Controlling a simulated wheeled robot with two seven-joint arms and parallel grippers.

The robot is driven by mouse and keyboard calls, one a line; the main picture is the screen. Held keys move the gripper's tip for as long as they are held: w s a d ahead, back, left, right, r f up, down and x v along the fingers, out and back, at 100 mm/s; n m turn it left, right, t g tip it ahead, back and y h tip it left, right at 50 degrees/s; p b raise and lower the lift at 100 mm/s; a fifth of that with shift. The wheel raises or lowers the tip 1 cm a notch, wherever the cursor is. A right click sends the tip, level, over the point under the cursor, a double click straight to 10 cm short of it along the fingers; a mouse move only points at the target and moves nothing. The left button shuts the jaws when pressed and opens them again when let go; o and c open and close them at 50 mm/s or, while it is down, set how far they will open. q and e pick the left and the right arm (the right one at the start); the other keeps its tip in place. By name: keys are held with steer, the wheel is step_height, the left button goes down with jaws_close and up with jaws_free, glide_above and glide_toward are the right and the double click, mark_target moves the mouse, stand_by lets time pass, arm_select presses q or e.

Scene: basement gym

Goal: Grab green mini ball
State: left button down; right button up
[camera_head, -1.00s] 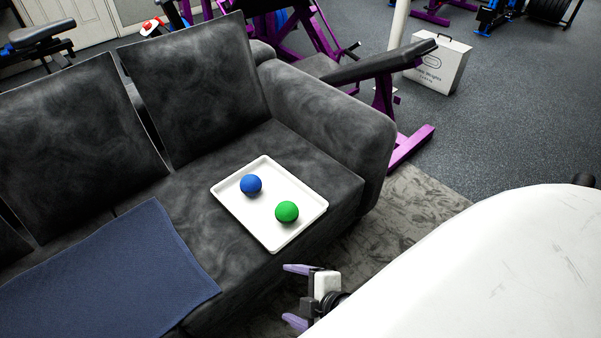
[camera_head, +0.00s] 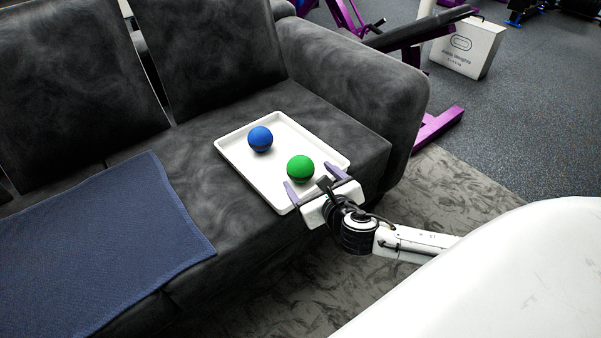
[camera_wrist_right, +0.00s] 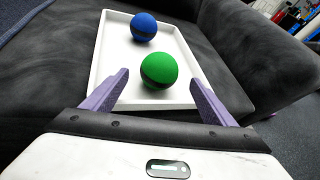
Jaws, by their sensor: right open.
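The green mini ball (camera_head: 300,169) lies in the near part of a white tray (camera_head: 232,150) on the sofa seat. It also shows in the right wrist view (camera_wrist_right: 158,69), ahead of the fingers and roughly centred between them. My right gripper (camera_head: 312,183) is open, its purple fingers at the tray's near edge, one on each side of the ball's line. No contact with the ball shows. A blue ball (camera_head: 260,139) lies farther back in the tray, apart from the green one. My left gripper is not in view.
The tray rests on a dark grey sofa (camera_head: 330,125) with an armrest (camera_head: 355,75) to its right. A blue towel (camera_head: 110,240) covers the seat at left. A white box (camera_head: 467,47) and purple gym equipment (camera_head: 437,128) stand beyond the armrest.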

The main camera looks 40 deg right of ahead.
mark_target(305, 174)
steer(key=shift+w+f, duration=0.2)
steer(key=shift+w, duration=0.15)
steer(key=b+x, duration=0.2)
steer(key=x, duration=0.1)
steer(key=shift+w+d+f+b, duration=0.15)
steer(key=shift+w+f+b, duration=0.05)
steer(key=shift+w+b, duration=0.1)
steer(key=shift+w+d, duration=0.1)
steer(key=shift+w, duration=0.35)
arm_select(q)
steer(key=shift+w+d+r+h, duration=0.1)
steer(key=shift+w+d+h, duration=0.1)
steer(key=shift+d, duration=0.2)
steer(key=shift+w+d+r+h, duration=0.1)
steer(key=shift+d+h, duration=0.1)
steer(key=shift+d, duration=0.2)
arm_select(e)
steer(key=c, duration=1.1)
